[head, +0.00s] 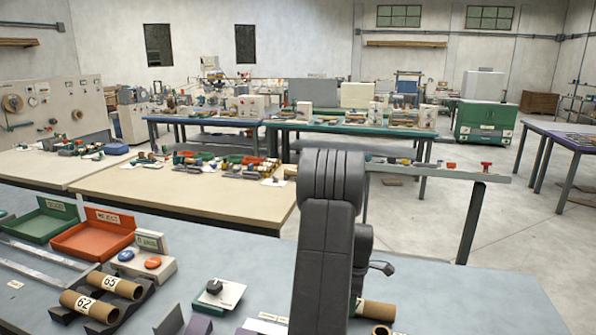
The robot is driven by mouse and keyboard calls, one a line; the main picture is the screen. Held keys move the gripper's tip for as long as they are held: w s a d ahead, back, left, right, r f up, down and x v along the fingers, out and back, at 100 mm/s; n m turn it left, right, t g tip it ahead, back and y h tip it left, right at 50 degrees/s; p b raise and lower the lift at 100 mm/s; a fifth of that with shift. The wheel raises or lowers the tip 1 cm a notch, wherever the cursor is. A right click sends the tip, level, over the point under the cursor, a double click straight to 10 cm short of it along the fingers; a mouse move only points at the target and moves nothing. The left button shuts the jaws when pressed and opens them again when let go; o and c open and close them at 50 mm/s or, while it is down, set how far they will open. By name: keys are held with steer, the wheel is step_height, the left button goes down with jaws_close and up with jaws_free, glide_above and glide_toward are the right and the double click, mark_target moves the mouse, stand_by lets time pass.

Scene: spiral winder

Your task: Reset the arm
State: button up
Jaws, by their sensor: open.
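My dark grey arm (325,230) stands upright right of the middle of the head view, folded at its top joint. Its links hide part of the near table behind them. A small dark part shows at the right edge of the arm, and I cannot tell what it is. My gripper's fingers do not show, and I see nothing held.
The near grey table (480,300) bears a green tray (45,222), a red tray (95,238), a button box (142,262), tubes numbered 65 (115,284) and 62 (90,305), and a small device (217,297). Its right side looks clear. A beige table (190,200) stands behind.

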mark_target(390, 307)
steer(key=shift+f+b, duration=0.4)
steer(key=shift+f, duration=0.1)
step_height(390, 307, up, 14)
step_height(390, 307, down, 14)
steer(key=shift+f, duration=0.15)
steer(key=shift+w+r+p, duration=0.15)
steer(key=shift+r+p, duration=0.65)
steer(key=shift+r, duration=0.15)
steer(key=s+d, duration=0.1)
steer(key=d, duration=0.2)
steer(key=s+d, duration=0.1)
steer(key=d, duration=0.2)
steer(key=s+d, duration=0.1)
steer(key=d, duration=0.3)
steer(key=shift+d+f+b, duration=0.1)
steer(key=shift+f+b, duration=0.15)
steer(key=shift+b, duration=0.15)
steer(key=shift+s+r, duration=0.1)
steer(key=shift+r, duration=0.05)
